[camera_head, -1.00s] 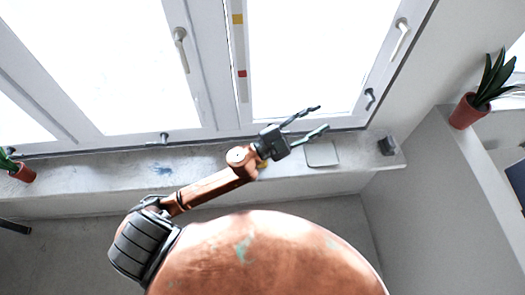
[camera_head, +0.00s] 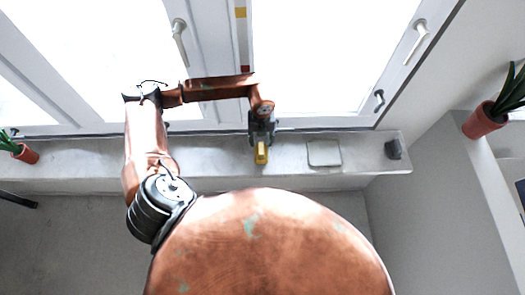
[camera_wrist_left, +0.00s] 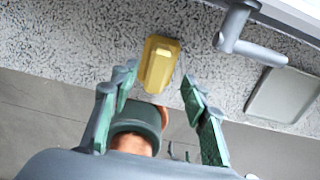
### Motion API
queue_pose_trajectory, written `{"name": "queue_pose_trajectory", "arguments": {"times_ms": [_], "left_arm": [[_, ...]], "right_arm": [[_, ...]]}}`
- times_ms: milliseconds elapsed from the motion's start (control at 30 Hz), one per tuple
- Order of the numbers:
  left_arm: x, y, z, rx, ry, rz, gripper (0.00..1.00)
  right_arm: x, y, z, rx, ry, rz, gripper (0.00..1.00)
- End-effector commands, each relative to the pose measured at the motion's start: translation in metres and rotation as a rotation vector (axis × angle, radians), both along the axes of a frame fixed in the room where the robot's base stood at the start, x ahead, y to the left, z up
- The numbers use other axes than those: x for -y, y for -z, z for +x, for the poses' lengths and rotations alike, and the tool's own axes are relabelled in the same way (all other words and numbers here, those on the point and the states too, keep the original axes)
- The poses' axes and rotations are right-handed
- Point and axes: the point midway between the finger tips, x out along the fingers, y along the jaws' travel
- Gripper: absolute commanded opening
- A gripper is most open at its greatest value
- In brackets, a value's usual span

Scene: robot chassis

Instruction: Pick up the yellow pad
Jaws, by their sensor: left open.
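The yellow pad (camera_head: 261,153) lies on the grey window ledge in the head view, just below my left gripper (camera_head: 262,138). In the left wrist view the yellow pad (camera_wrist_left: 158,62) is a block with a raised middle, lying on the speckled ledge. My left gripper (camera_wrist_left: 158,88) is open there, with its green-grey fingers spread to either side of the pad's near end. The pad lies mostly beyond the fingertips, and I cannot tell that either finger touches it. My right gripper is not in view.
A flat grey square plate (camera_head: 324,153) lies on the ledge (camera_head: 215,152) to the right of the pad. A small dark block (camera_head: 393,149) is near the ledge's right end. A window handle (camera_wrist_left: 245,38) juts out close to the right finger. Potted plants stand at both sides.

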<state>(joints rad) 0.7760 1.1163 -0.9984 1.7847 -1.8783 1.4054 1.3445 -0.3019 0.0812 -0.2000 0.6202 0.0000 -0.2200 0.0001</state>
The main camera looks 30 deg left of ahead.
Motion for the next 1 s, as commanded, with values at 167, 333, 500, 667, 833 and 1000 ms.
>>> {"name": "queue_pose_trajectory", "arguments": {"times_ms": [167,333,500,667,833,1000], "left_arm": [[0.001,0.017,-0.004,-0.003,0.000,-0.002,0.42],[0.005,0.042,-0.008,-0.002,0.001,-0.005,0.42],[0.005,0.057,-0.007,0.000,0.003,-0.004,0.42],[0.006,0.059,-0.006,0.000,0.006,-0.004,0.42],[0.006,0.059,-0.006,0.000,0.006,-0.004,0.35],[0.005,0.059,-0.006,0.000,0.005,-0.004,0.23]], "right_arm": [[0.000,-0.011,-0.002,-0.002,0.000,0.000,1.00],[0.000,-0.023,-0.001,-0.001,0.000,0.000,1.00],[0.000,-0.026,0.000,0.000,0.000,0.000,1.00],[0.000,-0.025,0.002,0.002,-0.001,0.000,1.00],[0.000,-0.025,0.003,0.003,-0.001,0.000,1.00],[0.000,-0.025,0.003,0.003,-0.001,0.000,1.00]]}}
